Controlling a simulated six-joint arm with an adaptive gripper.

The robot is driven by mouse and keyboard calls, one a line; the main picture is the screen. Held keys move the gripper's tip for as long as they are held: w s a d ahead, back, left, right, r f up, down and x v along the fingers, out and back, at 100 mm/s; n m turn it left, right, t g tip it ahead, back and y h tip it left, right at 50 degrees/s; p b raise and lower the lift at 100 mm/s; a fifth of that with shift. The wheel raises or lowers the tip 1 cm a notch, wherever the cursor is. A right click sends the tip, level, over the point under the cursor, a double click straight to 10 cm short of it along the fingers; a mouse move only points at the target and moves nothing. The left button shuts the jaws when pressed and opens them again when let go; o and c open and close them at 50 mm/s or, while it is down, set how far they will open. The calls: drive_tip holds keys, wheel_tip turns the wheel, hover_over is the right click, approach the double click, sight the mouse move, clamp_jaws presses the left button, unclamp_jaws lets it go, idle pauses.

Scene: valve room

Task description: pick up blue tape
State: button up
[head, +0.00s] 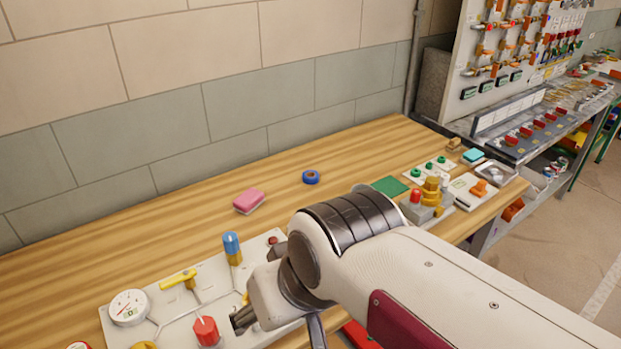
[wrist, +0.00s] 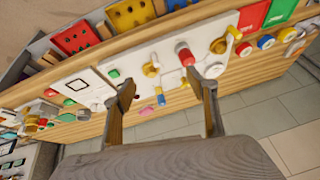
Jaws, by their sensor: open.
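The blue tape (head: 311,177) is a small roll lying flat on the wooden bench, towards the wall. My gripper (head: 243,318) hangs low in the head view over the valve board, left of and nearer than the tape, well apart from it. In the wrist view my gripper (wrist: 160,86) shows two spread fingers with nothing held between them. I cannot make out the tape for certain in the wrist view; the left finger may hide it.
A pink sponge (head: 249,201) lies left of the tape, and a green square (head: 390,186) lies to its right. The valve board (head: 172,302) has upright handles, including a blue one (head: 232,244). Bare wood surrounds the tape. The tiled wall (head: 240,105) stands behind.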

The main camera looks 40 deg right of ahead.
drive_tip(key=w+a+m+y, duration=0.1)
drive_tip(key=w+m+y, duration=0.3)
drive_tip(key=w+m, duration=0.8)
drive_tip(key=w+d+f+m+t+y, duration=0.1)
drive_tip(key=w+d+m+t, duration=0.4)
drive_tip(key=w, duration=1.2)
drive_tip(key=w+d+f+m+t+h, duration=0.1)
drive_tip(key=w+d+f+m, duration=0.3)
drive_tip(key=d, duration=0.5)
drive_tip(key=w+d+f+m+h, duration=0.1)
drive_tip(key=w+d+f+m, duration=0.1)
drive_tip(key=w+d+m, duration=0.45)
drive_tip(key=d+f+m+h, duration=0.1)
drive_tip(key=d+f+m, duration=0.1)
drive_tip(key=d, duration=0.4)
drive_tip(key=d+f+m+t+h, duration=0.1)
drive_tip(key=d+f+m, duration=0.2)
drive_tip(key=d+f, duration=0.2)
drive_tip(key=d+f+m+t+h, duration=0.1)
drive_tip(key=d+f+m, duration=0.1)
drive_tip(key=d, duration=0.7)
drive_tip(key=shift+w+f+h, duration=0.1)
drive_tip(key=shift+f+h, duration=0.3)
drive_tip(key=shift+f, duration=0.5)
